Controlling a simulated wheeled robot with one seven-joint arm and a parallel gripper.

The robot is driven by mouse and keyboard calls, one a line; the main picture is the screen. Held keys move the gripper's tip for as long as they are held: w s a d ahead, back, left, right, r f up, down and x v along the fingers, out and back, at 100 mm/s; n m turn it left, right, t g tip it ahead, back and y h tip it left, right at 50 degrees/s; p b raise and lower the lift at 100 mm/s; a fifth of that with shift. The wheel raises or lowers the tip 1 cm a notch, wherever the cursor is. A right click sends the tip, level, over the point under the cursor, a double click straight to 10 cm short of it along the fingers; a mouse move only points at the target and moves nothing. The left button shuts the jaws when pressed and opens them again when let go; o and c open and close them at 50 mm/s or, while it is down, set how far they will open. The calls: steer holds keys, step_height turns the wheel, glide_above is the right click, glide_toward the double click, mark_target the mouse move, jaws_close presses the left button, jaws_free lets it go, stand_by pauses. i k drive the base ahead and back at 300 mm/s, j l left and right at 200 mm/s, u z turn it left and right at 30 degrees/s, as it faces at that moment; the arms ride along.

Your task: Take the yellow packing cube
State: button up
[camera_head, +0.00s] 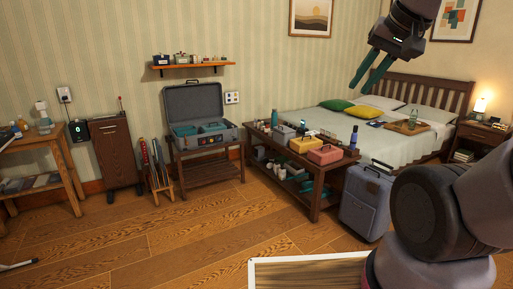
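The yellow packing cube (304,146) sits on top of the dark wooden bench (284,162) at the foot of the bed. It stands between a grey cube (284,133) on its left and a pink cube (324,154) on its right. My gripper (359,86) is in the upper right of the view, held in the air and seen against the wall and bed. Its two teal fingers are apart with nothing between them. It is well clear of the yellow cube.
A grey suitcase (367,201) stands upright at the bench's right end. Bottles stand on the bench, and several items lie on its lower shelf. An open suitcase (195,107) rests on a rack to the left. The floor (190,230) before the bench is clear.

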mark_target(300, 145)
steer(key=i, duration=2.3)
steer(key=i+j+z, duration=0.15)
steer(key=i+z, duration=0.15)
steer(key=i, duration=0.3)
steer(key=i+j+z, duration=0.35)
steer(key=i, duration=0.25)
steer(key=i+j+z, duration=0.3)
steer(key=i, duration=0.25)
